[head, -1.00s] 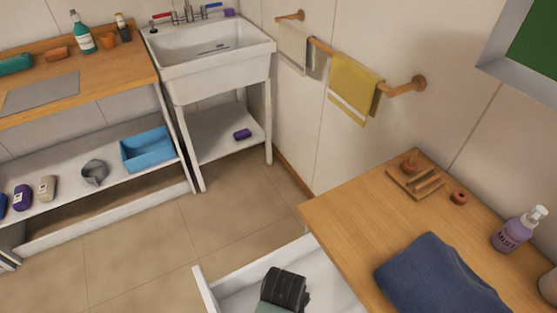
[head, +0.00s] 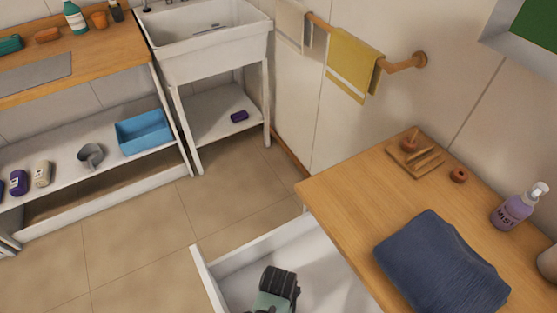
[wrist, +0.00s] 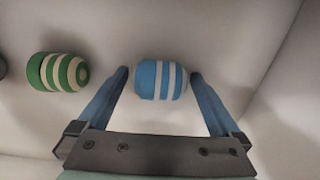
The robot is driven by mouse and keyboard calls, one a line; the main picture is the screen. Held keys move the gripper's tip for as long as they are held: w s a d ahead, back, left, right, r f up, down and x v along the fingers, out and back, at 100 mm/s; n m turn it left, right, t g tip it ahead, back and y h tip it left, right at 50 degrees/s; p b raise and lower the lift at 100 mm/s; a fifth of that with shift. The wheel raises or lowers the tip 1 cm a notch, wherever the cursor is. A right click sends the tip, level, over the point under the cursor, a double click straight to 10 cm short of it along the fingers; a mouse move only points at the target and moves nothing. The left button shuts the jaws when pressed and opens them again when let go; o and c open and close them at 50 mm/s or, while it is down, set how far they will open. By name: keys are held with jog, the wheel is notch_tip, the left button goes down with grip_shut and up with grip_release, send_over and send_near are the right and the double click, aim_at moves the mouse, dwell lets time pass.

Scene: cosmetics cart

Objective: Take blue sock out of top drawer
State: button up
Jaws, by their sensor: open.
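A blue sock with white stripes (wrist: 162,80), rolled up, lies on the drawer floor in the wrist view. My gripper (wrist: 160,82) is open, with its two blue fingers on either side of the sock's near part and small gaps visible. I cannot tell how far above the floor the fingertips are. In the head view my gripper (head: 275,290) shows from behind, inside the open white drawer (head: 240,260); the sock is hidden there.
A green sock with cream stripes (wrist: 58,72) lies left of the blue one. A drawer wall (wrist: 270,85) rises at right. The wooden top (head: 350,190) beside the drawer bears a folded navy cloth (head: 440,265) and a purple mist bottle (head: 515,208).

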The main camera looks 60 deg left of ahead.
jog(key=shift+c, duration=0.3)
jog(key=c, duration=1.2)
